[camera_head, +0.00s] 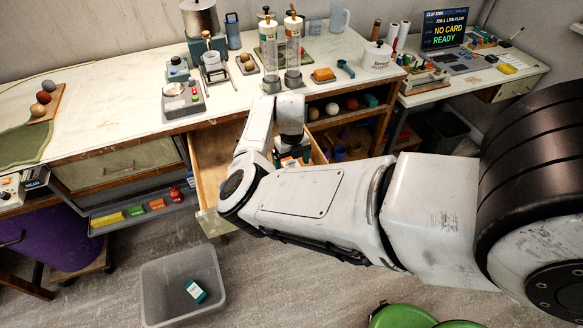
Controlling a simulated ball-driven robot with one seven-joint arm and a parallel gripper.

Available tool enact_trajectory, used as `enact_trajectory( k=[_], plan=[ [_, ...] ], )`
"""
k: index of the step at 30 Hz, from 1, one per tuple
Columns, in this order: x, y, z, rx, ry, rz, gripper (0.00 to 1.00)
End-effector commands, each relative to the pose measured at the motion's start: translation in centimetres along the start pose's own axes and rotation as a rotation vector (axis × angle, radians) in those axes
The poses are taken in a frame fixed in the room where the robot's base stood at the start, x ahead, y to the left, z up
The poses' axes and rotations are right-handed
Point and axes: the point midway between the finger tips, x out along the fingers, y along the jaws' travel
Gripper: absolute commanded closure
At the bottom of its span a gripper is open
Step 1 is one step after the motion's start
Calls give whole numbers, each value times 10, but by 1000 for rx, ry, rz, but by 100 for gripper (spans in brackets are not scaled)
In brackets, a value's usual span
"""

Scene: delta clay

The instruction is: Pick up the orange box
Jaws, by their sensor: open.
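My gripper (291,154) points down into an open wooden drawer (208,172) under the workbench. It is open, and its fingertips are small and partly hidden by my own arm. Teal and white shapes show at the gripper's end, too small to tell apart, and part of the drawer's inside is hidden. Another small orange piece (157,204) lies in a grey low tray at left. I cannot tell which of these is the orange box.
The grey tray (105,228) also holds yellow, green and red pieces. A grey bin (160,272) with a teal box (195,291) stands on the floor. Glass cylinders, a scale (184,105) and a white pot (377,57) stand on the bench. The bench's left middle is clear.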

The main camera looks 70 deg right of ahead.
Motion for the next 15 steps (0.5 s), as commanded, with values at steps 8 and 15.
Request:
enact_trajectory(
  k=[8,15],
  plan=[
    [24,0,1,0,-1,0,6],
    [24,0,1,0,-2,0,11]
  ],
)
